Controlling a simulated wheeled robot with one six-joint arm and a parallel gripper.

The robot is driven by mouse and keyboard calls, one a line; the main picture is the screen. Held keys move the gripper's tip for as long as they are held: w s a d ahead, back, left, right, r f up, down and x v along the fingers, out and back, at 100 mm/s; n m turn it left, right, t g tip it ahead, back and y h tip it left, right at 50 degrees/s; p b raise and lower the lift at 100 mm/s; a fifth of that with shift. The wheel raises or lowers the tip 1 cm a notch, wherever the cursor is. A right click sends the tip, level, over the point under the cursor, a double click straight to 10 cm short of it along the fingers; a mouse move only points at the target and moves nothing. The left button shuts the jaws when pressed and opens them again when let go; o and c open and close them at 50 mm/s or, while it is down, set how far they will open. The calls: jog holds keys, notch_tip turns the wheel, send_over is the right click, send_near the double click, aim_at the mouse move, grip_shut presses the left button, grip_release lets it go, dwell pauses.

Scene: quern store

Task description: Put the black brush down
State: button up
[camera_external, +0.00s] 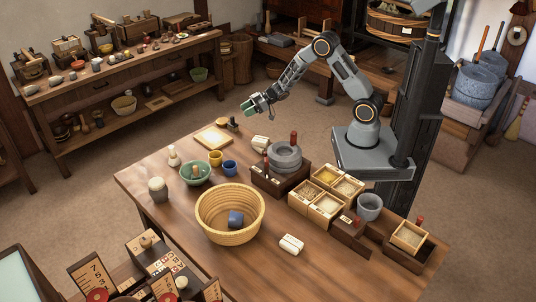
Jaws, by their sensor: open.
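My gripper (250,107) is in the air above the far edge of the wooden table (262,267), at the end of my outstretched arm. It is open, and I see nothing clearly held in it. A small dark upright thing (234,123) stands at the far table edge, below and left of my gripper and apart from it. It may be the black brush, but it is too small to tell.
A pale board (213,137), a green bowl (195,173) and a quern (286,158) stand on the table. Grain boxes (326,207) fill the right. The front middle is mostly clear, with a white block (291,244).

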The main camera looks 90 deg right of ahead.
jog(key=s+a+r+m+g+h, duration=0.25)
jog(key=s+r+h, duration=0.4)
jog(key=r, duration=0.45)
jog(key=s+a+r+g+y, duration=0.1)
jog(key=s+a+g, duration=0.2)
jog(key=s+a, duration=0.4)
jog(key=s+a+r+m+g+y, duration=0.1)
jog(key=s+a+g, duration=0.3)
jog(key=s, duration=0.9)
jog(key=a, duration=0.3)
jog(key=shift+s, duration=0.35)
jog(key=shift+r+y, duration=0.1)
jog(key=shift+y, duration=0.15)
notch_tip(320, 180, up, 6)
jog(key=p, duration=0.5)
jog(key=shift+f, duration=0.25)
